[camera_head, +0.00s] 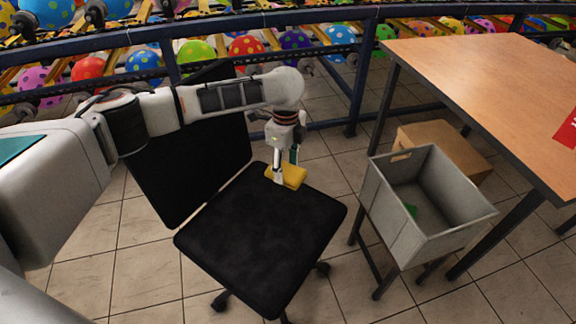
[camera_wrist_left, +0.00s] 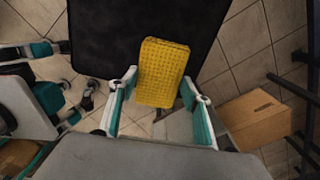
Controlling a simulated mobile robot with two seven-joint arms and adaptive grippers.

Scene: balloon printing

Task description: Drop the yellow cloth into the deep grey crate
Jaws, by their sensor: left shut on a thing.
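The yellow cloth (camera_head: 290,176) is a small, thick, textured pad. My left gripper (camera_head: 284,167) is shut on it, pointing down at the back right corner of the black chair seat. The left wrist view shows the cloth (camera_wrist_left: 165,65) between the two teal-padded fingers (camera_wrist_left: 158,88), sticking out past their tips. How high it hangs above the seat is hard to tell. The deep grey crate (camera_head: 440,246) stands open to the right of the gripper, apart from it, with a small green item (camera_head: 410,210) inside.
The black office chair (camera_head: 255,235) stands left of the crate. A cardboard box (camera_head: 445,143) sits behind the crate. A wooden table (camera_head: 490,75) rises at the right. A blue rail (camera_head: 335,35) with colourful balls runs along the back. Tiled floor shows between chair and crate.

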